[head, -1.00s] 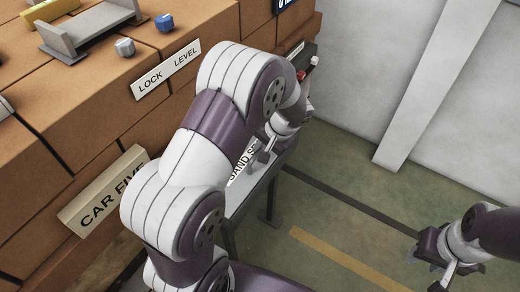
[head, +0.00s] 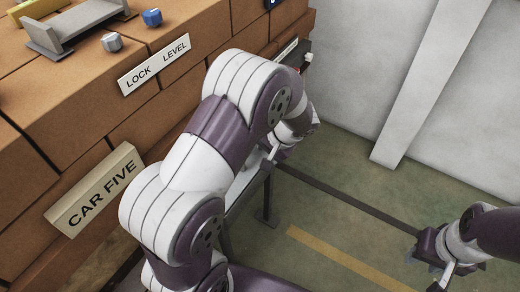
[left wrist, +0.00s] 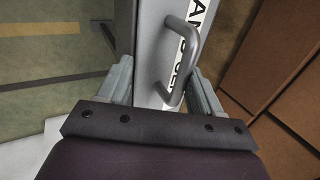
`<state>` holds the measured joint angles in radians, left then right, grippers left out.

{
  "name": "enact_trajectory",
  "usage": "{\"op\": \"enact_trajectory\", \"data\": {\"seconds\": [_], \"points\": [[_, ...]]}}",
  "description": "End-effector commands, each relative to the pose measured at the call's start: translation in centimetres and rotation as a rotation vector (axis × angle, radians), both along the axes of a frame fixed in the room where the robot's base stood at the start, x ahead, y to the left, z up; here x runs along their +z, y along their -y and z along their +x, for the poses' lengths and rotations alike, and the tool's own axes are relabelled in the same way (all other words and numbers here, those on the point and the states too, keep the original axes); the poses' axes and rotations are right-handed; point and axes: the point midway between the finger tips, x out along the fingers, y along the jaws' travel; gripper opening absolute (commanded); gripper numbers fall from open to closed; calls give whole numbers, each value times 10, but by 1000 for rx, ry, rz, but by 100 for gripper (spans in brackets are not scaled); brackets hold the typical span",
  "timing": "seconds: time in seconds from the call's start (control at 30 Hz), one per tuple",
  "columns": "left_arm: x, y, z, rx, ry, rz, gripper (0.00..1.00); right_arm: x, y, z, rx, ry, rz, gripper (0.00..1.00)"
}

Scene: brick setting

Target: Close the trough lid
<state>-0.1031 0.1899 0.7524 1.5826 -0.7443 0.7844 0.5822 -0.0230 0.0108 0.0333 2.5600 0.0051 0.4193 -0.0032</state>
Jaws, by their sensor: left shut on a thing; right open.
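The grey trough lid (left wrist: 150,60) fills the middle of the left wrist view, with a bar handle (left wrist: 194,48) and a white strip of black letters beside it. My left gripper (left wrist: 160,78) has one finger on each side of the lid's grey face and is shut on the lid; the exact contact is hard to see. In the head view my left arm hides most of the lid and the left gripper. A trough leg (head: 267,200) shows below the arm. My right gripper (head: 445,278) is open and empty at the lower right, over the floor.
A brick wall (head: 60,120) with a CAR FIVE sign (head: 95,190) and a LOCK LEVEL label (head: 153,68) stands on the left. A grey bracket (head: 75,38) and small cubes sit on its top. A pale wall is at the back right. The green floor (head: 340,220) between is clear.

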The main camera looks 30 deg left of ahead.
Motion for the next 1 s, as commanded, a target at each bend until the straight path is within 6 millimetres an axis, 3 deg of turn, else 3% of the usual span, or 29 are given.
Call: {"op": "enact_trajectory", "data": {"seconds": [0.43, 0.73, 0.8, 0.9, 1.0], "points": [[5, 5, 0, -2, 4, -7, 40, 3, 0, 0, 0, 0, 0, 43], [75, 40, -2, -6, 8, -7, 40, 20, 0, 0, 0, 0, 0, 43], [92, 47, -3, -5, 6, -6, 40, 31, 0, 0, 0, 0, 0, 43], [110, 55, -5, -2, 3, -5, 40, 47, 0, 0, 0, 0, 0, 43], [114, 59, -6, -2, 2, -4, 40, 52, 0, 0, 0, 0, 0, 43]]}}
